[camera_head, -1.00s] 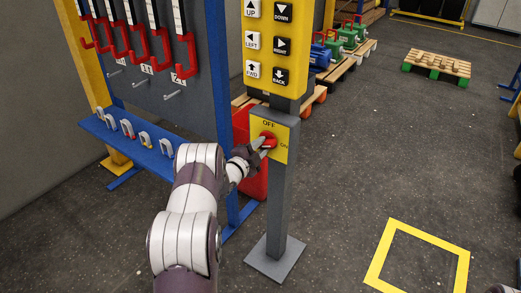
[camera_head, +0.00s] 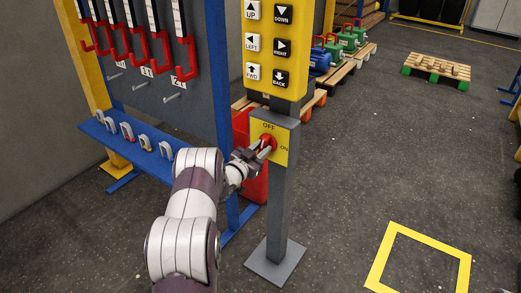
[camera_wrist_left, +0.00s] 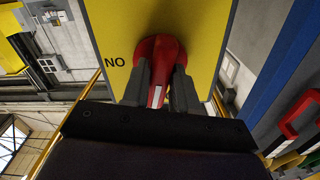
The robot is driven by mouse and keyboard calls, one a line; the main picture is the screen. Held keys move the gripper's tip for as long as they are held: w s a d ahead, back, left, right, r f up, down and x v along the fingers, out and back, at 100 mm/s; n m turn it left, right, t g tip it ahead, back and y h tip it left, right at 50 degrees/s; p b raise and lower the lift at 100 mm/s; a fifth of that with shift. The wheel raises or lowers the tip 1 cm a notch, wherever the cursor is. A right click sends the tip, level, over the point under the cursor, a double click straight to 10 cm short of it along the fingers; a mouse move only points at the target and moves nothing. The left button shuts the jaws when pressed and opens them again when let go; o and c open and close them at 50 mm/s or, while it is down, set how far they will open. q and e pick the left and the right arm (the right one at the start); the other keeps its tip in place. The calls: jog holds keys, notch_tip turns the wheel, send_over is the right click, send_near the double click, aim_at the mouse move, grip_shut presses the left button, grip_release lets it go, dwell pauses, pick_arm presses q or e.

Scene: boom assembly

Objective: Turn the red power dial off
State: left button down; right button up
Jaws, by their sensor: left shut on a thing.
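The red power dial (camera_head: 268,142) sits on a yellow plate (camera_head: 283,152) marked OFF at the top and ON at the right, on a grey post. My left gripper (camera_head: 261,151) reaches it from the left and covers part of it. In the left wrist view the red dial (camera_wrist_left: 159,60) has its handle between the two dark fingers of my left gripper (camera_wrist_left: 155,88), which are shut on it. A white mark shows on the handle. The picture there is turned over, with ON reading upside down. The dial's exact setting is hard to tell. My right gripper is out of view.
A yellow button panel (camera_head: 270,45) is above the dial on the same post (camera_head: 277,210). A blue shelf (camera_head: 130,140) and a grey tool board with red-handled hooks stand at the left, close to my arm. Open floor lies to the right, with a yellow square outline (camera_head: 421,243).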

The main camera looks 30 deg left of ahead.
pick_arm(q)
jog(key=shift+n, duration=1.2)
jog(key=c, duration=1)
grip_release()
jog(key=shift+o, duration=0.2)
jog(key=s+a, duration=0.1)
jog(key=s, duration=1.1)
jog(key=shift+s+p, duration=0.25)
jog(key=shift+p, duration=0.1)
